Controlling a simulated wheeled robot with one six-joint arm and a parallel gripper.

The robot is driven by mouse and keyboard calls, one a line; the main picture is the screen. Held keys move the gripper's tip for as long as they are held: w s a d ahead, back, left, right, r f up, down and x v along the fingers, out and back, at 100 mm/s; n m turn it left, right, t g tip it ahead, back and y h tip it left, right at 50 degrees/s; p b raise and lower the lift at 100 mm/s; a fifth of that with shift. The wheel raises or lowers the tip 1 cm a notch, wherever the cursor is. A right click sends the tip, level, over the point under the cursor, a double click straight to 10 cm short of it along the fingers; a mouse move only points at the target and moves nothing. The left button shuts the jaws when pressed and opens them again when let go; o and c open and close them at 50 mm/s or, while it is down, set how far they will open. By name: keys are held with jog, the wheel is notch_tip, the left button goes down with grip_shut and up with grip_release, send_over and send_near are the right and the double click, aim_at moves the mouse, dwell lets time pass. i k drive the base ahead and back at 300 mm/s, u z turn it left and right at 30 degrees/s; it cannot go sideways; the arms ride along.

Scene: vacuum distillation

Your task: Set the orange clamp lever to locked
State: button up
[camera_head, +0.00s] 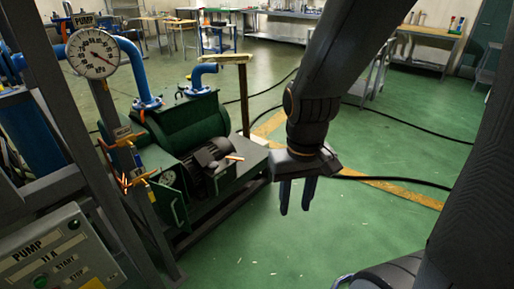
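Small orange parts show on the grey post at the left, among them an orange lever-like part (136,181) beside a wider bracket. My gripper (296,199) hangs pointing down in the middle of the view, to the right of the pump. Its two dark blue fingers are apart with nothing between them. It appears clear of the orange parts.
A pressure gauge (92,53) and blue pipes (144,80) stand at the upper left. A pump control box (58,262) is at the lower left. A black cable (395,181) crosses the green floor, which is largely clear at the right.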

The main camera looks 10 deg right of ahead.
aim_at(227, 158)
jog(key=u, duration=0.3)
jog(key=i, duration=1)
jog(key=u, duration=0.75)
